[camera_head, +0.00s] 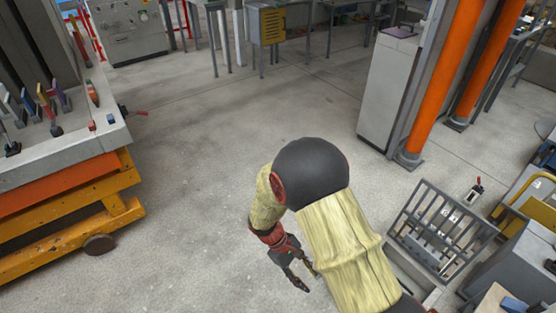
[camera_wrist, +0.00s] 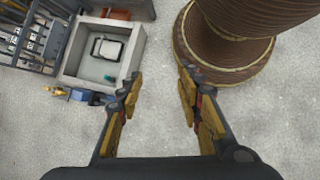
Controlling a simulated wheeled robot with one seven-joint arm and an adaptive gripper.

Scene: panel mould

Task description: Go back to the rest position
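My gripper (camera_head: 306,277) hangs over the bare concrete floor in the head view, at the end of my bent, yellow-sleeved arm. In the wrist view my gripper (camera_wrist: 160,85) shows its two yellow and black fingers spread apart. Nothing is between the fingers except grey floor. The gripper touches nothing in either view. Part of the gripper is close beside my forearm in the head view.
A concrete mould table (camera_head: 92,146) on an orange frame stands at the left, with several tools on it. A grey barred rack (camera_head: 440,231) is at the right. A grey bin (camera_wrist: 76,64) shows in the wrist view. Orange pillars (camera_head: 440,80) stand behind. The middle floor is clear.

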